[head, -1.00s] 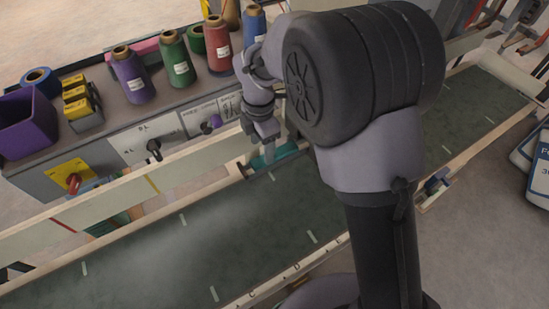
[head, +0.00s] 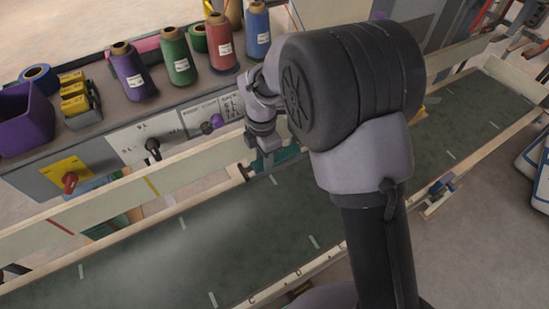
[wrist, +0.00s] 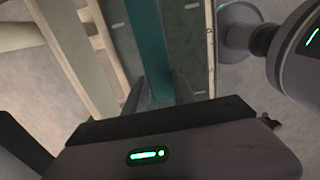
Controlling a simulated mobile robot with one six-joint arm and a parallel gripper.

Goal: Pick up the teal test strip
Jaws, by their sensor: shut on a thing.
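The teal test strip (head: 288,154) shows in the head view as a small teal patch beside my gripper (head: 267,160), at the far edge of the dark green belt. My arm hides part of it. In the wrist view the teal strip (wrist: 148,45) is a long flat band that runs down between the two fingers of my gripper (wrist: 160,88). The fingers are shut on the strip. The head view does not show clearly whether the strip touches the belt or is held above it.
The dark green belt (head: 205,240) runs between pale side rails. Behind it a grey console bears several thread spools (head: 178,62), a purple bin (head: 24,120) and a yellow plate with a red knob (head: 68,180). The belt's left part is clear.

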